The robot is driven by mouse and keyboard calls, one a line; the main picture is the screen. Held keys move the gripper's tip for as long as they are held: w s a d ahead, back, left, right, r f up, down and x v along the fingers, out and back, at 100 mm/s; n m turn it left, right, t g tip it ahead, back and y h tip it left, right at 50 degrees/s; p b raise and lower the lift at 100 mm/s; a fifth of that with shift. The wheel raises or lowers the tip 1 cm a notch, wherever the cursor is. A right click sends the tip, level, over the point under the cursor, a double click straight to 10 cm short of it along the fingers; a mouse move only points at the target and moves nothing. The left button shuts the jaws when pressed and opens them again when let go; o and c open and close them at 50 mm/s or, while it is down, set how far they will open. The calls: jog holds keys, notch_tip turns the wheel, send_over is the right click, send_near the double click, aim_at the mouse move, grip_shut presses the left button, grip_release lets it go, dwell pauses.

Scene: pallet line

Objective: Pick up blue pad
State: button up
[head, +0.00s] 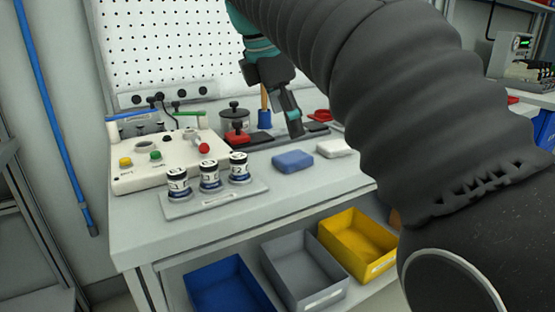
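The blue pad (293,160) lies flat on the pale bench top, left of a white pad (335,148). My gripper (292,124) hangs above and behind the blue pad, its fingers pointing down. It is apart from the pad and nothing shows between its fingers. From this angle the finger gap is too small to tell. My arm comes in from the right and covers the right part of the bench.
A tray (256,188) with several labelled jars stands at the left front. Behind it is a control box (130,178) with knobs. A pot (235,117) and a red item (236,139) are at the back. Blue (228,263), grey (307,241) and yellow (362,214) bins sit below.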

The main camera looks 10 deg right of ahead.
notch_tip(320, 180, up, 3)
jog(key=w+a+n, duration=0.2)
jog(key=w+n, duration=0.1)
send_over(291, 157)
jog(key=s+a, duration=0.1)
jog(key=shift+n+g+h, duration=0.3)
jog(key=shift+g, duration=0.1)
notch_tip(291, 157, down, 8)
jog(key=shift+a+r+b, duration=0.15)
jog(key=shift+b, duration=0.3)
jog(key=shift+a+b+x, duration=0.15)
jog(key=shift+b+x, duration=0.2)
jog(key=shift+x, duration=0.95)
jog(key=shift+a+b+x, duration=0.2)
jog(key=shift+b+x, duration=0.1)
jog(key=shift+x, duration=1.05)
jog(key=shift+w, duration=0.2)
jog(key=c, duration=1)
